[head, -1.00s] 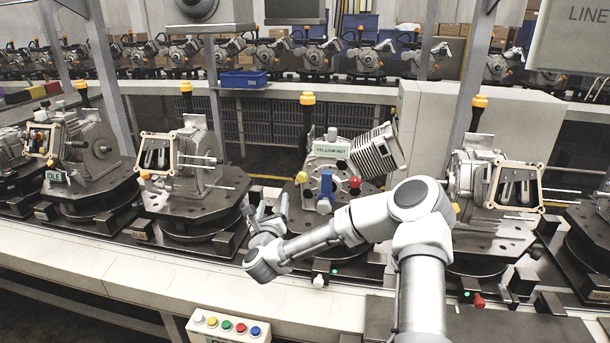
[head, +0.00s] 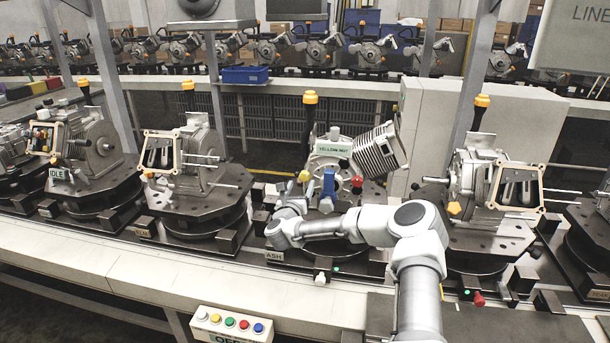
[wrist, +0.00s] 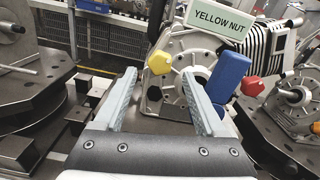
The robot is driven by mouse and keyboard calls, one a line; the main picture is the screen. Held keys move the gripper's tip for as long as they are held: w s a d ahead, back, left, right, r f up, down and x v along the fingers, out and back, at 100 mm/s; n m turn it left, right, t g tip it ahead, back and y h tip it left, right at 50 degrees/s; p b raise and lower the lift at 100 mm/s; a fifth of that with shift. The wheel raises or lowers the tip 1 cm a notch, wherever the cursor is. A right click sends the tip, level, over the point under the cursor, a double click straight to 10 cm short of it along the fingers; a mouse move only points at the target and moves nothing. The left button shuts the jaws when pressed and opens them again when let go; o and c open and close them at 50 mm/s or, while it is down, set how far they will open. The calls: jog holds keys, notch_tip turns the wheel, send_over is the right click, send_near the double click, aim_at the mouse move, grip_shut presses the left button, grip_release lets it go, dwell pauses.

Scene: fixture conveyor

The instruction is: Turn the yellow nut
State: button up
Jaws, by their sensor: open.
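The yellow nut (head: 304,176) is on the front of the machine (head: 330,150) with the "YELLOW NUT" sign (head: 333,149). In the wrist view the yellow nut (wrist: 160,62) shows just beyond the gap between my fingers, a little above the line of the fingertips. My gripper (wrist: 159,88) is open and empty, its two grey fingers apart. In the head view my gripper (head: 291,204) is low in front of the machine, below the nut; its fingertips are partly hard to make out. I see no contact with the nut.
A blue part (wrist: 230,76) and a red knob (wrist: 252,86) are close to the right of the nut. Machines stand left (head: 192,170) and right (head: 475,180) on the conveyor. A box with coloured buttons (head: 228,335) is at the front edge.

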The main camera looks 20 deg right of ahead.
aim_at(304, 178)
jog(key=shift+p+x, duration=0.45)
jog(key=shift+x, duration=3.1)
jog(key=shift+c, duration=0.3)
grip_shut()
